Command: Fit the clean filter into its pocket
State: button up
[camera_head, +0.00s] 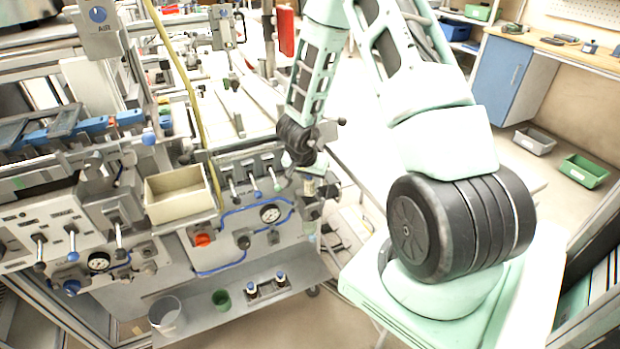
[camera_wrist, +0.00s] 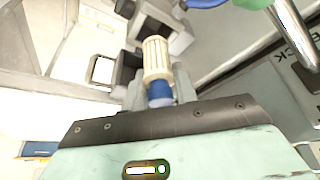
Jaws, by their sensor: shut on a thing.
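The clean filter (camera_wrist: 156,58) is a cream, ribbed cylinder with a blue end, seen in the wrist view. My gripper (camera_wrist: 159,90) is shut on it at the blue end, and the ribbed part sticks out beyond the fingers. Dark grey blocks (camera_wrist: 126,68) lie close beyond and beside the ribbed end; I cannot tell whether the filter touches them or which part is the pocket. In the head view my gripper (camera_head: 318,190) hangs at the right end of the machine's front panel, and the filter there is too small to make out.
A beige open bin (camera_head: 178,196) sits on the machine front. The panel beside it has a gauge (camera_head: 270,213), blue hoses, a red knob (camera_head: 203,240) and several levers. A lower shelf holds a grey bucket (camera_head: 167,316) and a green cup (camera_head: 221,299).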

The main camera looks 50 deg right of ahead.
aim_at(311, 193)
jog(key=shift+f+b, duration=2.3)
jog(key=shift+b, duration=0.1)
jog(key=shift+s+a+f+b, duration=0.1)
jog(key=shift+s+f+b, duration=0.2)
jog(key=shift+f+b, duration=0.35)
jog(key=shift+f, duration=0.15)
jog(key=o, duration=0.9)
jog(key=shift+a+r, duration=0.1)
jog(key=shift+r, duration=0.35)
jog(key=shift+o, duration=0.6)
jog(key=p+v, duration=0.7)
jog(key=v, duration=1)
jog(key=shift+r, duration=0.2)
jog(key=shift+a+r, duration=0.2)
jog(key=shift+r, duration=0.05)
